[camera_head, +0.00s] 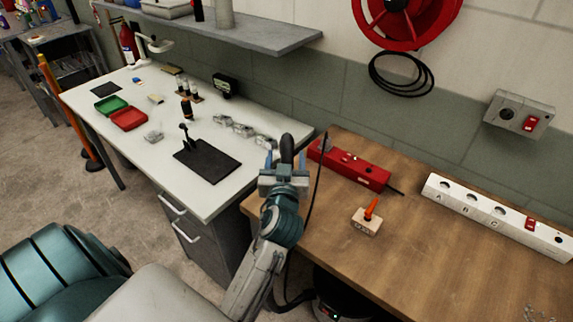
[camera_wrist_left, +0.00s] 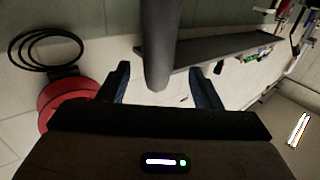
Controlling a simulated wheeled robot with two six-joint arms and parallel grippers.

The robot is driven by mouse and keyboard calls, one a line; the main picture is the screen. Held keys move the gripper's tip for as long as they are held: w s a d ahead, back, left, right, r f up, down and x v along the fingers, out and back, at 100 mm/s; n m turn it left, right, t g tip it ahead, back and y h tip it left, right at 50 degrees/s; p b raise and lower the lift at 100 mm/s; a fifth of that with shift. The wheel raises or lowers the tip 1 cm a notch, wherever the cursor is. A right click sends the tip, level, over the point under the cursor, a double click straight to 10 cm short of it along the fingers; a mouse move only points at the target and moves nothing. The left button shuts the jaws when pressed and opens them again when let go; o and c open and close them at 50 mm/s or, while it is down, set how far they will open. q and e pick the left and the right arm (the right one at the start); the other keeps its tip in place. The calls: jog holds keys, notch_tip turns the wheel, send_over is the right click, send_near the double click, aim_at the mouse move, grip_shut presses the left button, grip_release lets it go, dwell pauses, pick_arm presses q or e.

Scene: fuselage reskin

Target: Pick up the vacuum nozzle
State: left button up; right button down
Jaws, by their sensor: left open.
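The vacuum nozzle looks to be the dark grey, rounded cylinder (camera_head: 287,148) standing up at my left gripper, near the left edge of the wooden bench. In the left wrist view the cylinder (camera_wrist_left: 157,45) comes down from the top between the two fingers. My left gripper (camera_head: 285,163) is open, with a blue finger on each side of the cylinder. In the left wrist view the fingers of this gripper (camera_wrist_left: 163,86) show gaps to the cylinder on both sides. The cylinder's lower part is hidden behind the gripper in the head view. My right gripper is not in view.
A thin black cable (camera_head: 318,180) hangs just right of my left gripper. A red box (camera_head: 350,166), a wooden block with an orange piece (camera_head: 367,222) and a white lettered strip (camera_head: 490,213) sit on the wooden bench (camera_head: 440,255). A white table (camera_head: 205,205) stands left.

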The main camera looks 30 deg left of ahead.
aim_at(287, 143)
pick_arm(q)
jog(key=shift+x, duration=0.85)
jog(key=shift+w+a+p, duration=0.1)
jog(key=shift+w+p, duration=0.15)
jog(key=shift+p, duration=0.15)
jog(key=p+x, duration=0.2)
jog(key=x, duration=0.2)
jog(key=shift+w+a, duration=0.1)
jog(key=shift+w+a+f, duration=0.1)
jog(key=shift+w+a, duration=0.05)
jog(key=shift+c, duration=1.2)
grip_shut()
